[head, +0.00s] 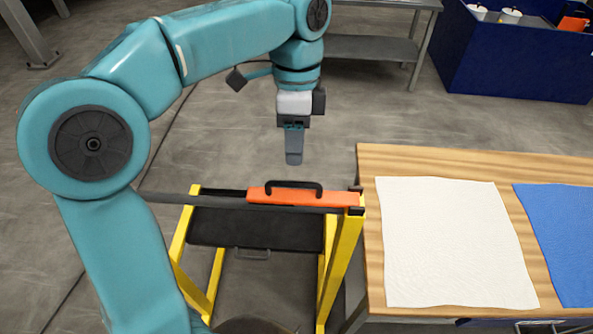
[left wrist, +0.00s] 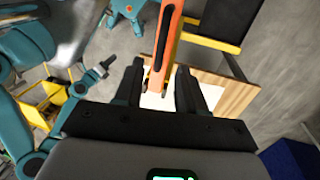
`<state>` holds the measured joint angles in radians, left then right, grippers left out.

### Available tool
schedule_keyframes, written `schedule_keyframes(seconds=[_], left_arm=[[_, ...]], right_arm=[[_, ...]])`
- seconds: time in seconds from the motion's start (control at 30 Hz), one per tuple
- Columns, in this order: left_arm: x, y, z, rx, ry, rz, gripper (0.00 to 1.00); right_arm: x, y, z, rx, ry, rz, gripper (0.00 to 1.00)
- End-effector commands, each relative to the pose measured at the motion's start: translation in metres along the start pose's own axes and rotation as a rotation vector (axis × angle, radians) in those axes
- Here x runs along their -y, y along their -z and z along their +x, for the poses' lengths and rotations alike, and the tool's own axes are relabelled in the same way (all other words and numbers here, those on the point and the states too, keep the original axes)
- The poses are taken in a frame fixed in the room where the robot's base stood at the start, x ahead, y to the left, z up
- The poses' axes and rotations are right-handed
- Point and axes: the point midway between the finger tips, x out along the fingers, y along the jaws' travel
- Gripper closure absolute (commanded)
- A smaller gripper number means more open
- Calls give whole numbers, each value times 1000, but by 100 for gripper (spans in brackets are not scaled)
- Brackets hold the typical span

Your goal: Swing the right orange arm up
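The orange arm (head: 258,194) with a black handle (head: 296,187) lies level across the top of the yellow press frame (head: 345,255). My left gripper (head: 293,158) points down above the handle, apart from it. In the left wrist view its two fingers (left wrist: 157,88) are spread and empty, with the orange arm (left wrist: 160,72) and its handle (left wrist: 163,38) beyond them. A teal arm at the left of that view ends in a small grey gripper (left wrist: 104,66), apparently my right one; its opening is too small to judge. Only one orange arm shows in the head view.
A wooden table (head: 440,160) with a white cloth (head: 450,240) and a blue cloth (head: 560,235) stands right beside the frame. A dark panel (head: 255,228) sits inside the frame. A blue bin (head: 510,60) and a grey metal table (head: 370,48) are behind. Floor between is clear.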

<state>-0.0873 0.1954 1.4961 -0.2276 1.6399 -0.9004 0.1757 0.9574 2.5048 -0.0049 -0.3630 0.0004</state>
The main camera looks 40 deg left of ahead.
Motion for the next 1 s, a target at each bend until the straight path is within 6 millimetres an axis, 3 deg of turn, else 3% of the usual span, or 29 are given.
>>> schedule_keyframes(seconds=[0.1, 0.3, 0.5, 0.73, 0.77, 0.87, 1.0], left_arm=[[0, 0, 28, 3, -4, 0, 60], [2, 2, 59, 3, -3, 0, 60], [4, 3, 71, 1, -1, 1, 60], [4, 2, 72, 1, 0, 0, 60], [4, 2, 72, 1, 0, 1, 67], [4, 3, 72, 1, 0, 0, 99], [4, 3, 72, 0, 0, 1, 100]], right_arm=[[0, 0, 0, 0, 0, 1, 75], [1, 0, -3, 0, 0, 0, 75], [1, 0, -4, 0, 0, 0, 75], [1, 0, -3, 0, 0, 0, 75], [1, 0, -3, 0, 0, 0, 75], [1, 0, -3, 0, 0, 0, 75], [1, 0, -3, 0, 0, 0, 75]])
